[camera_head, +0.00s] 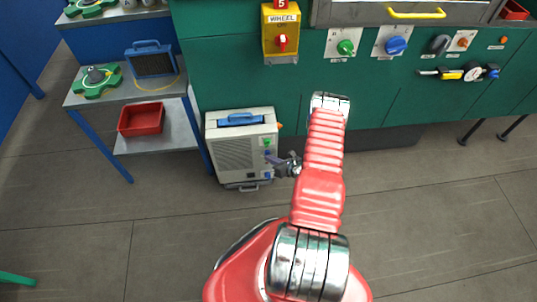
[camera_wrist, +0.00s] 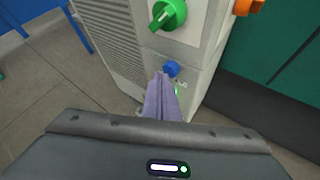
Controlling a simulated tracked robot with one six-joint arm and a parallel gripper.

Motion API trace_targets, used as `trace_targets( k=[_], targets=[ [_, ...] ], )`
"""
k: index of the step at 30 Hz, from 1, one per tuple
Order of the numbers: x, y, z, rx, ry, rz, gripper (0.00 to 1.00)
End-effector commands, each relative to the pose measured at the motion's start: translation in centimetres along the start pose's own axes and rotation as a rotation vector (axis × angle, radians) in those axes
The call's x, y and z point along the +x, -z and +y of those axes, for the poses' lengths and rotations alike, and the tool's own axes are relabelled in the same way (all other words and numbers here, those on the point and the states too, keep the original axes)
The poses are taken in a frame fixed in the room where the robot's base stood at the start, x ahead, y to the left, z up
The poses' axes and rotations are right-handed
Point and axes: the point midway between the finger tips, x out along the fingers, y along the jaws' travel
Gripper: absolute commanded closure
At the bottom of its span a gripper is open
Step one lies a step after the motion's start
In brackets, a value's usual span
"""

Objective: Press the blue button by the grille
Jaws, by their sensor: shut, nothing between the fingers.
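The white box with a grille (camera_head: 235,155) stands on the floor below the green wall panel. In the wrist view its slatted grille (camera_wrist: 110,32) is at the left, and a blue button (camera_wrist: 171,68) sits on the face beside it, below a green knob (camera_wrist: 167,14). My gripper (camera_wrist: 161,78) is shut and empty; its tips appear just at the blue button's lower left edge. I cannot tell whether they touch it. In the head view my gripper (camera_head: 279,166) is at the right side of the box, close to the small controls there.
An orange part (camera_wrist: 248,6) sticks out at the box's upper right side. The box has a blue handle (camera_head: 241,119) on top. A shelf unit with a red bin (camera_head: 141,119) stands to the left. Grey floor in front is clear.

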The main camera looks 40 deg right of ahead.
Motion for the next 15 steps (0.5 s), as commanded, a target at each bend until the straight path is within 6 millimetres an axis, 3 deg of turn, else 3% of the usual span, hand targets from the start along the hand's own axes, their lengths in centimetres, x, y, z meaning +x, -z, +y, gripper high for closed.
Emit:
trace_targets(
  k=[15],
  targets=[
    [-0.70, 0.52, 0.51, 0.001, 0.000, 0.001, 1.00]
  ],
)
